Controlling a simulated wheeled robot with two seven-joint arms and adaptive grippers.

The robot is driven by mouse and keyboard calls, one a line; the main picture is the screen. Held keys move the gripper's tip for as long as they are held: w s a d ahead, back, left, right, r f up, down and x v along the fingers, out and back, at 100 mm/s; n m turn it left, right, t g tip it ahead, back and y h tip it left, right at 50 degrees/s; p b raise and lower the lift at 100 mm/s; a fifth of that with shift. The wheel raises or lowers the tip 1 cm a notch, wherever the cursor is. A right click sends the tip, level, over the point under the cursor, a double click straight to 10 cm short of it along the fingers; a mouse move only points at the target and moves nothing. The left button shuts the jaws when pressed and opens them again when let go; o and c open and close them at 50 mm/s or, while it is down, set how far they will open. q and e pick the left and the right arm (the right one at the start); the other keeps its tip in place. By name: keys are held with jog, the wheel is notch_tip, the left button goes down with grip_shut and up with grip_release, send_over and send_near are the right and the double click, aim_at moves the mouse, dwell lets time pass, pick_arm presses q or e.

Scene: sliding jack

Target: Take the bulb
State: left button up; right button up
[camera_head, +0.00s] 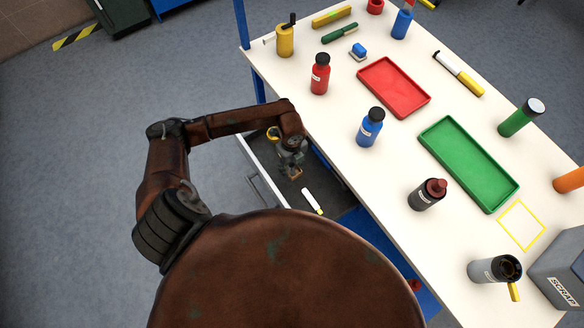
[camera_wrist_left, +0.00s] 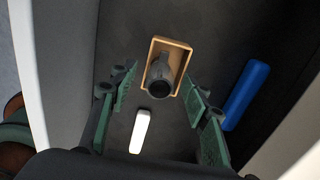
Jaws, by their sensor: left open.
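A dark grey bulb-shaped thing, which I take to be the bulb (camera_wrist_left: 160,80), lies in a small open wooden box (camera_wrist_left: 184,53) in the left wrist view. The box is on the dark floor of an open drawer (camera_head: 264,185). My left gripper (camera_head: 291,163) reaches into the drawer in the head view. Its green fingers are open, one on each side of the box in the left wrist view, with nothing held. In the head view the gripper hides most of the box and the bulb. My right gripper is not in view.
A white piece (camera_wrist_left: 141,130) and a blue bar (camera_wrist_left: 247,95) lie near the box. The drawer walls are close. On the table (camera_head: 330,130) above stand a blue bottle (camera_head: 369,128), a red bottle (camera_head: 319,75), a red tray (camera_head: 428,100) and a green tray (camera_head: 468,165).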

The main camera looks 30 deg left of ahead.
pick_arm(q)
jog(key=shift+c, duration=0.6)
jog(key=c, duration=0.9)
jog(key=shift+c, duration=0.2)
